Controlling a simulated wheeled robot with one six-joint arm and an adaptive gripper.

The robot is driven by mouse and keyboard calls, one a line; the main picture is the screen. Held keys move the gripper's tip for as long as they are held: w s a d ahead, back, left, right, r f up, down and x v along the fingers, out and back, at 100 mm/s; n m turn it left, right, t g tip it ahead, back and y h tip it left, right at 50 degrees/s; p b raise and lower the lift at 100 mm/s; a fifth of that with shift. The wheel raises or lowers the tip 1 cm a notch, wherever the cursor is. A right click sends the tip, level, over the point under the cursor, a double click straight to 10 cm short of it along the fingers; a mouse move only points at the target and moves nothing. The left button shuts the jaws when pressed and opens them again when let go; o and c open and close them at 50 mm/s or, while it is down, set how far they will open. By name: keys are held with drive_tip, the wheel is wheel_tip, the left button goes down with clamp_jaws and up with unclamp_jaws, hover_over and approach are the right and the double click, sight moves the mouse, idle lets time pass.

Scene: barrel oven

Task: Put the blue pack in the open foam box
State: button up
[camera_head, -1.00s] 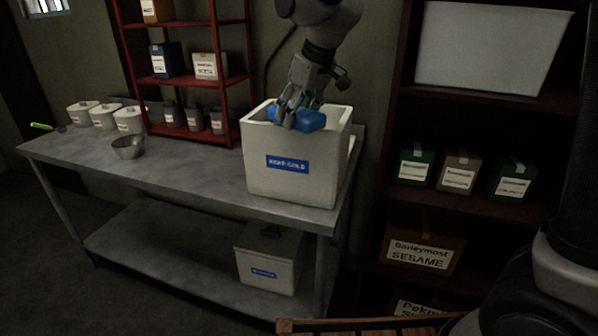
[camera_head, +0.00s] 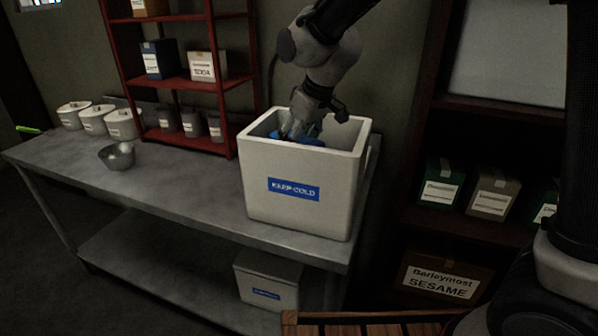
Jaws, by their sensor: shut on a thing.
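The open foam box (camera_head: 300,188) is white with a blue KEEP COLD label and stands at the right end of the grey metal table. My gripper (camera_head: 298,132) reaches down through its open top. It is shut on the blue pack (camera_head: 308,141), which shows only in part behind the front wall, below the rim. The pack's lower part and the box floor are hidden. I cannot tell whether the pack touches the floor of the box.
A metal bowl (camera_head: 117,156) and several white tubs (camera_head: 93,119) stand on the table (camera_head: 190,180) to the left. A red rack (camera_head: 185,85) stands behind. A second white box (camera_head: 267,279) sits on the lower shelf. A dark shelf unit with cartons (camera_head: 441,278) is at right.

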sight(309, 143)
wheel_tip(309, 143, down, 8)
drive_tip(key=shift+f, duration=0.25)
drive_tip(key=shift+f, duration=0.6)
drive_tip(key=o, duration=1.2)
drive_tip(key=shift+o, duration=0.2)
drive_tip(key=shift+r, duration=0.35)
drive_tip(key=v, duration=0.8)
